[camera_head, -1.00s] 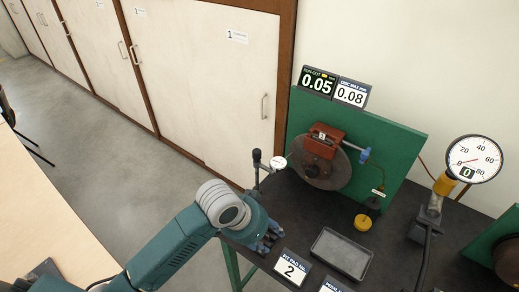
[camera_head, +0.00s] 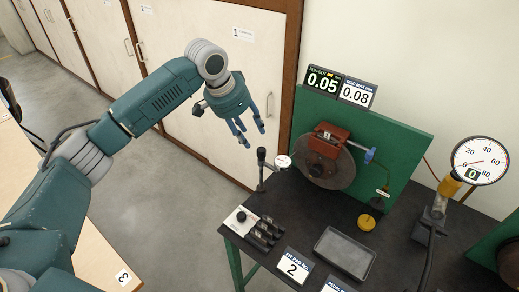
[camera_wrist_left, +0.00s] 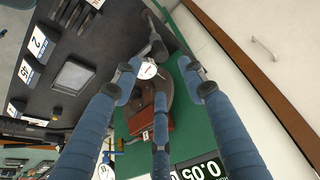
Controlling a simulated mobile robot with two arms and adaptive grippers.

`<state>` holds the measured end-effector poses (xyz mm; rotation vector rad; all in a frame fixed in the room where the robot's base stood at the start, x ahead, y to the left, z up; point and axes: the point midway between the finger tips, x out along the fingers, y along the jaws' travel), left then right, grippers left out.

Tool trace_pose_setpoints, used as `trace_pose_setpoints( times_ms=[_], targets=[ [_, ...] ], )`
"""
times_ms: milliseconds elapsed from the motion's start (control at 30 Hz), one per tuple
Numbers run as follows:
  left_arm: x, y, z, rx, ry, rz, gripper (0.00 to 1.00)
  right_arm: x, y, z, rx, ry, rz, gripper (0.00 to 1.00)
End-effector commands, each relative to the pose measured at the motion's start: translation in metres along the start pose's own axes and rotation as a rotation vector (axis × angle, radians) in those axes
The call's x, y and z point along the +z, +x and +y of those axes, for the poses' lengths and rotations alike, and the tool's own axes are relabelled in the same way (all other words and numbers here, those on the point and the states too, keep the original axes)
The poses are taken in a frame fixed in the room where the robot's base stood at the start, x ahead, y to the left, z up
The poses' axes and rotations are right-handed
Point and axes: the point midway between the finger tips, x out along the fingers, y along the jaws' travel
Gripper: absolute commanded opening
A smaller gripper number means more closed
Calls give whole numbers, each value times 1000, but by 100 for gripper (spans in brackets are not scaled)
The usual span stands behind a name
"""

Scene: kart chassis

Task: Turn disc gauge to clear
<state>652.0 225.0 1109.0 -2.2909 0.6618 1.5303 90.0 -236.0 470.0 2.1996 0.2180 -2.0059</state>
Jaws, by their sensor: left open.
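The disc gauge is a small white dial (camera_head: 283,161) on a black post at the table's left edge, beside the rusty brown brake disc (camera_head: 330,172). The dial also shows in the left wrist view (camera_wrist_left: 148,71), near its centre, with the disc (camera_wrist_left: 180,107) behind. My left gripper (camera_head: 247,134) is open and empty, with its blue fingers spread, up and to the left of the dial and apart from it. A red caliper (camera_head: 330,139) sits over the disc. The run-out display (camera_head: 322,82) reads 0.05. My right gripper is not in view.
A green panel (camera_head: 405,150) stands behind the disc. The dark table holds a grey tray (camera_head: 344,252), a holder of black pieces (camera_head: 254,230), a yellow knob (camera_head: 366,222) and a large round gauge (camera_head: 480,160) at right. White cabinets (camera_head: 190,30) stand behind my arm.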

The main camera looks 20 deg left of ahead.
Motion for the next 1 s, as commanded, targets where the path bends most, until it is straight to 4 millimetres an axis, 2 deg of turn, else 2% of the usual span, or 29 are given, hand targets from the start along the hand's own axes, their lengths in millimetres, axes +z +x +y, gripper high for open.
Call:
trace_pose_setpoints(
  times_ms=[167, 400, 600, 767, 1000],
  targets=[
    [0, 22, 1, 2, -1, -5, 42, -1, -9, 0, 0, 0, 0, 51],
    [0, 68, 2, 3, 0, -4, 42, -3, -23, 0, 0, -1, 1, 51],
    [0, 95, 1, 0, 0, -2, 42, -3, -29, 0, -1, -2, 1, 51],
    [0, 104, 1, -1, 2, -1, 42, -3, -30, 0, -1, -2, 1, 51],
    [1, 105, 1, -1, 2, -1, 42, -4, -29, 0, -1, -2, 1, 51]
  ],
)
